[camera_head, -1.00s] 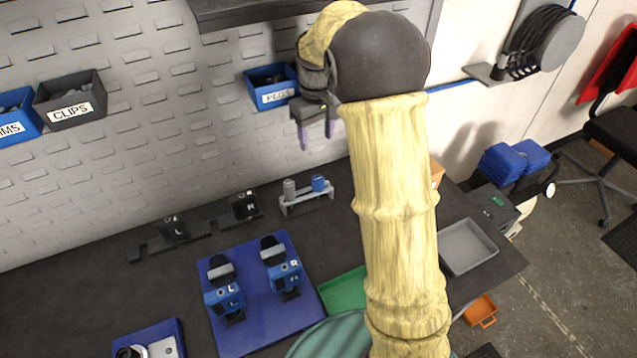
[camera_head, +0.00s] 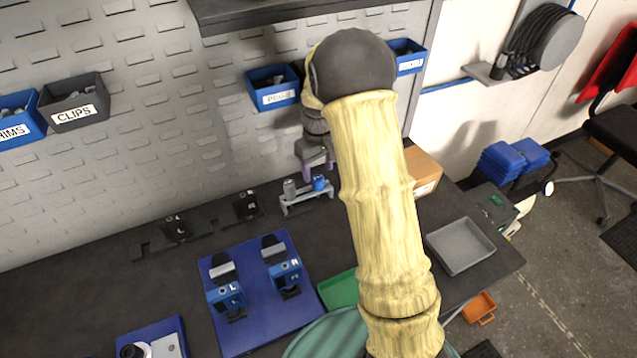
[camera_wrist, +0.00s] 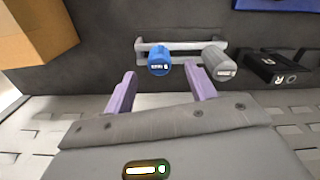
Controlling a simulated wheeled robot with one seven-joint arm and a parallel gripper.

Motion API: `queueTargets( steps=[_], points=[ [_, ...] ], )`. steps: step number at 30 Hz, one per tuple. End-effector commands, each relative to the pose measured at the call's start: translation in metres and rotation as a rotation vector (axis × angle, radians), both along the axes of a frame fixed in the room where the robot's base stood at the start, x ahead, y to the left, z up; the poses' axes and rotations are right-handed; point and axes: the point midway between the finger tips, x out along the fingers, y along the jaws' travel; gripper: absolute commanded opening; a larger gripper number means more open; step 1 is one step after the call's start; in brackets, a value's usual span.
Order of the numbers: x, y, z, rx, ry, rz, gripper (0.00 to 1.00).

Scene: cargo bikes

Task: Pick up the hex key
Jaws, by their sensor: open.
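Two upright tools stand in a pale rack (camera_head: 306,198) at the back of the workbench: one with a blue handle (camera_head: 319,183) and one with a grey handle (camera_head: 289,188). In the wrist view the blue handle (camera_wrist: 159,60) and grey handle (camera_wrist: 216,65) have small labels too blurred to read fully. I cannot tell for sure which is the hex key. My gripper (camera_head: 318,170) is open above the rack, its purple fingers pointing down. In the wrist view the blue handle appears between the fingertips (camera_wrist: 160,70), not visibly gripped; the grey handle is just right of them.
A cardboard box (camera_head: 423,172) stands right of the rack, partly behind my arm. Black L and R blocks (camera_head: 246,205) stand to the left. A blue mat (camera_head: 248,322) with blue fixtures lies in front. Wall bins, including a blue one (camera_head: 273,86), hang behind.

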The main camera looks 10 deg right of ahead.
Motion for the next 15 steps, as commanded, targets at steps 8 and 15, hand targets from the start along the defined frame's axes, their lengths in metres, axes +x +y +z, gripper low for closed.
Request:
queueTargets(
  steps=[8, 15],
  points=[
    [0.0, 0.0, -0.025, -0.001, 0.005, 0.003, 0.56],
    [0.001, -0.002, -0.051, -0.001, 0.002, 0.002, 0.56]
  ],
)
